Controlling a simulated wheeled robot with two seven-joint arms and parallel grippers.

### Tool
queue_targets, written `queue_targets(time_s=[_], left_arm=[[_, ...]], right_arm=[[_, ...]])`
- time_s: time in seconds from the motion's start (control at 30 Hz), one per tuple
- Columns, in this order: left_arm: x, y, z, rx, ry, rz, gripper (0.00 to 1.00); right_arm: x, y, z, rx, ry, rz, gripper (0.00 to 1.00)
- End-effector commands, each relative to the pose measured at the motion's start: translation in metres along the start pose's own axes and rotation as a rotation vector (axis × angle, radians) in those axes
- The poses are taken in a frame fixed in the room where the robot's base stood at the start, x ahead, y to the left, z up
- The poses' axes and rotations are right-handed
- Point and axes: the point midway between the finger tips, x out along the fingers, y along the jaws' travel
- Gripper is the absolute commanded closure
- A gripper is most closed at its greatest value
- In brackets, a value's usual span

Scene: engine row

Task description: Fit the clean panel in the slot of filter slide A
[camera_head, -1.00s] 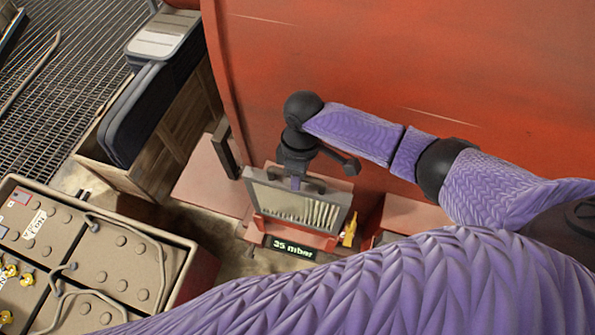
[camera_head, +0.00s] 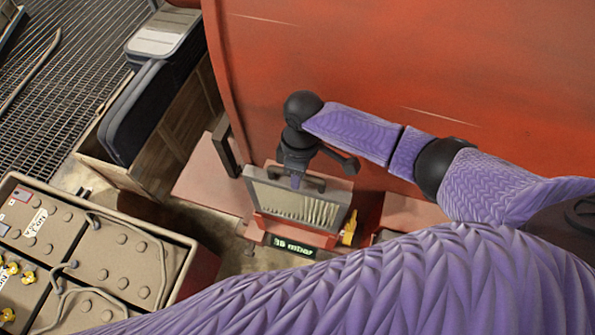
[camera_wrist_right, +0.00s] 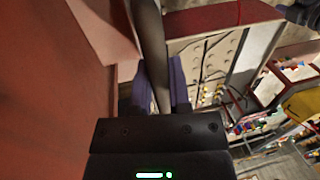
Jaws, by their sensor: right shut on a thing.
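The pleated panel (camera_head: 300,208) has a grey frame and pale pleats and stands upright in the red filter slide (camera_head: 300,231). I cannot tell how deep it sits, as its lower edge is hidden, and no letter is readable on the slide. My right gripper (camera_head: 295,180) is at the panel's top edge, shut on its dark handle. In the right wrist view, the two purple fingers of the gripper (camera_wrist_right: 162,85) close around a dark bar (camera_wrist_right: 152,35). My left gripper is not in view.
A green display (camera_head: 290,247) on the slide's front seems to read 15 mbar. A yellow part (camera_head: 349,228) sits at its right. The red engine wall (camera_head: 420,70) rises behind. A wooden crate (camera_head: 178,140) with dark panels and a battery box (camera_head: 110,265) stand to the left.

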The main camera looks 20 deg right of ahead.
Motion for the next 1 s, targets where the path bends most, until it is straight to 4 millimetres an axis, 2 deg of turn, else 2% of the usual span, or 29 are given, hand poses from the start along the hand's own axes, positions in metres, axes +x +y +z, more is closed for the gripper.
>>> queue_targets(time_s=[0.3,1.0], left_arm=[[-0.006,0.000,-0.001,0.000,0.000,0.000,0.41],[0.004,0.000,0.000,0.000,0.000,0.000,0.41]], right_arm=[[-0.002,0.000,0.000,0.001,0.001,0.001,1.00],[0.011,0.003,0.000,0.000,0.001,0.001,1.00]])
